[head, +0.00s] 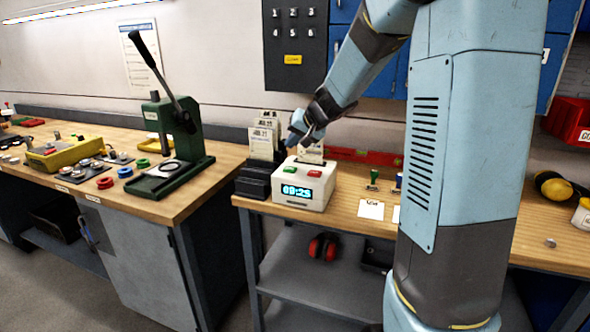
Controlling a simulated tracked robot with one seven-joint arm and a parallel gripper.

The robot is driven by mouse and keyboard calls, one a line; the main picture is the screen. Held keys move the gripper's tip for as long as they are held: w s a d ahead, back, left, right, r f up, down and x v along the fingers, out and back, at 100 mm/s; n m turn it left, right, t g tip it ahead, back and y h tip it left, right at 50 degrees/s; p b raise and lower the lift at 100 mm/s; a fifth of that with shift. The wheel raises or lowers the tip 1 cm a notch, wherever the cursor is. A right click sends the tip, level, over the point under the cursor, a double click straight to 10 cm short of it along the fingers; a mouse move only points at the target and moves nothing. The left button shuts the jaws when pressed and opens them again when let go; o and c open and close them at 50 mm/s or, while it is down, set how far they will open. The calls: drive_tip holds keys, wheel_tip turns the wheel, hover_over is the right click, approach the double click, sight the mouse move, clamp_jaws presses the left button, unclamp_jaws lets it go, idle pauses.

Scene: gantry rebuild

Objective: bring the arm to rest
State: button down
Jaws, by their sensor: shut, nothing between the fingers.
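My arm (363,67) is light blue and dark grey. It reaches down and to the left from the upper right of the head view. My gripper (292,141) is shut and empty. It is just above the back left of a white time clock (303,184) with a lit display and green and red buttons. A pale card (310,153) stands at the top of the clock, partly behind my gripper. I cannot tell whether the gripper touches the clock or the card.
A dark rack with cards (261,143) stands left of the clock. A green arbor press (173,140) stands on the left bench. Blue cabinets and a keypad panel (296,45) hang behind my arm.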

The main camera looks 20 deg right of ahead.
drive_tip(key=s+a+r+n+g+h, duration=0.1)
drive_tip(key=s+a+r, duration=0.15)
drive_tip(key=s, duration=0.65)
drive_tip(key=s+a+r+n+g, duration=0.15)
drive_tip(key=s+r, duration=0.25)
drive_tip(key=s, duration=0.5)
drive_tip(key=s+d+h, duration=0.1)
drive_tip(key=s+d, duration=0.1)
drive_tip(key=s, duration=0.7)
drive_tip(key=s+d+f+h, duration=0.1)
drive_tip(key=s+d+h, duration=0.1)
drive_tip(key=s, duration=0.7)
drive_tip(key=shift+s+d+f+h, duration=0.15)
drive_tip(key=shift+d+h, duration=0.15)
drive_tip(key=shift+d, duration=0.15)
drive_tip(key=shift+n, duration=0.25)
